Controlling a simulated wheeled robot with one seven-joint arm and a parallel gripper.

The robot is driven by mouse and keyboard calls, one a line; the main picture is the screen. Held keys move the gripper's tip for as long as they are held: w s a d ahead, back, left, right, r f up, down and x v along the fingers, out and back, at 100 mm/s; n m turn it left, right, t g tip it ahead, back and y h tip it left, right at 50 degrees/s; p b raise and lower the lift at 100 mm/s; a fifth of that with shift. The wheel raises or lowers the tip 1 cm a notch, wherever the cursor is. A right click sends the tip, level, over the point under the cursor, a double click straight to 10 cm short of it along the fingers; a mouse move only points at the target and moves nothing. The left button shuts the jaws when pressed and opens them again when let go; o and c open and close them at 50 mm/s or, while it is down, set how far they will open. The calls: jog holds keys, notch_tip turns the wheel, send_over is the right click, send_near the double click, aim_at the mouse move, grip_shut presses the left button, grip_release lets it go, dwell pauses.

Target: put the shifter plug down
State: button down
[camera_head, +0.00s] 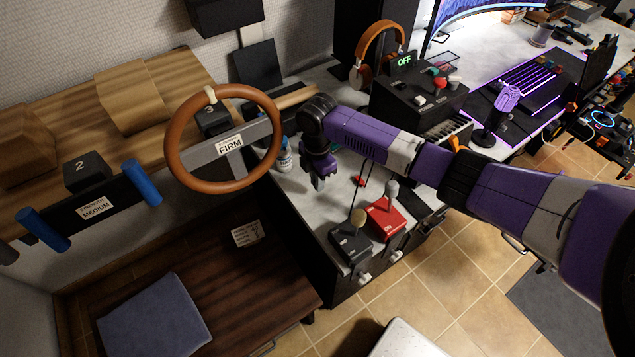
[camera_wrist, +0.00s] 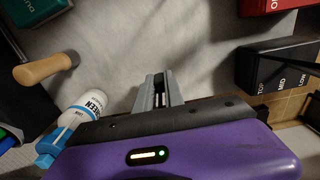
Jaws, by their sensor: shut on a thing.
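My gripper (camera_head: 319,183) hangs over the pale countertop, between the steering wheel and the shifter boxes. In the wrist view its grey fingers (camera_wrist: 158,91) are shut on a small dark thing, taken to be the shifter plug (camera_wrist: 158,97). Only a sliver of the plug shows between the fingers, and its shape is hidden. A red shifter box (camera_head: 386,220) and a black shifter box (camera_head: 350,243) stand to the lower right of my gripper. The black box also shows at the right of the wrist view (camera_wrist: 268,68), lettered TOP, MID, LOW.
A white-and-blue bottle (camera_head: 284,158) stands close left of my gripper. A steering wheel (camera_head: 170,150) is farther left. A small red item (camera_head: 359,181) lies on the countertop (camera_head: 325,207) to the right. A black control box (camera_head: 405,100) stands behind. Bare countertop shows beyond the fingers.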

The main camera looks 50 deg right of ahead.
jog(key=shift+f, duration=0.75)
jog(key=shift+f, duration=0.35)
jog(key=shift+f, duration=0.2)
jog(key=c, duration=1.4)
grip_release()
jog(key=shift+c, duration=0.2)
notch_tip(320, 180, up, 13)
jog(key=b, duration=0.1)
jog(key=shift+s, duration=0.1)
